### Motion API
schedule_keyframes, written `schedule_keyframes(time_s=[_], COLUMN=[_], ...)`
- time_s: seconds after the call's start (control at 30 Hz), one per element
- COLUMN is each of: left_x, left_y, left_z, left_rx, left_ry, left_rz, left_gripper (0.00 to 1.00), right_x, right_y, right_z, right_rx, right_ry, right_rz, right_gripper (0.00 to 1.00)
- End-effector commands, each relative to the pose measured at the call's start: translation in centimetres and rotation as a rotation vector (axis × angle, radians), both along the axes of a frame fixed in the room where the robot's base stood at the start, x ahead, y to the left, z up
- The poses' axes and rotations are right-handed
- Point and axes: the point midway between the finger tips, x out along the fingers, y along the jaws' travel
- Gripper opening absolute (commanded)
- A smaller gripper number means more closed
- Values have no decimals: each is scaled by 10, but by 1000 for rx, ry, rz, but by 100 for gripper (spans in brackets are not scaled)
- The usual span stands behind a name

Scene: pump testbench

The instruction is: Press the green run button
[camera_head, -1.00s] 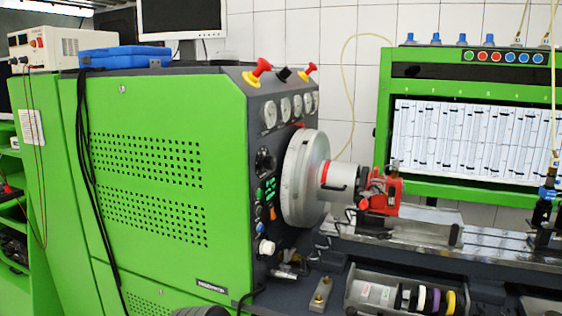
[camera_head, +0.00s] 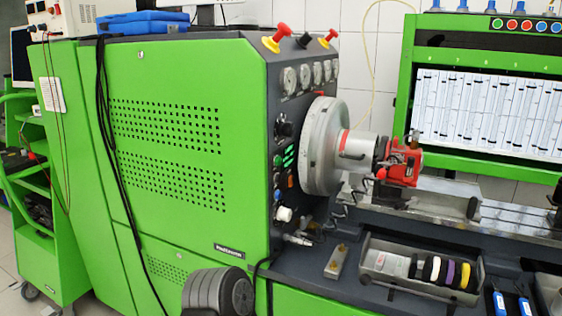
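A small round green button (camera_head: 278,161) sits on the dark control panel (camera_head: 284,125) at the right end of the green test bench cabinet (camera_head: 180,120). Beside it is a small lit green display (camera_head: 289,155), with other small knobs and buttons just below. A second green button (camera_head: 498,24) is at the left of a row of red and blue buttons above the white gauge board at the upper right. Any labels are too small to read.
Red mushroom knobs (camera_head: 277,38) stand on top of the panel. A large metal disc (camera_head: 322,145) and a red pump (camera_head: 400,165) project to its right. A tray (camera_head: 380,262) holds coloured rings.

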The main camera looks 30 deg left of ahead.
Motion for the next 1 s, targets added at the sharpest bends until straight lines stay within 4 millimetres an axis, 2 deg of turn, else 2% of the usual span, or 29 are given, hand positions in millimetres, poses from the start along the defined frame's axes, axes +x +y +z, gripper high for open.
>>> schedule_keyframes(time_s=[0.17, 0.9, 1.0], left_x=[0, 0, 0], left_y=[0, 0, 0], left_z=[0, 0, 0], left_rx=[0, 0, 0], left_ry=[0, 0, 0], left_rz=[0, 0, 0], left_gripper=[59, 0, 0], right_x=[0, 0, 0], right_y=[0, 0, 0], right_z=[0, 0, 0], right_rx=[0, 0, 0], right_ry=[0, 0, 0], right_rz=[0, 0, 0], right_gripper=[36, 36, 36])
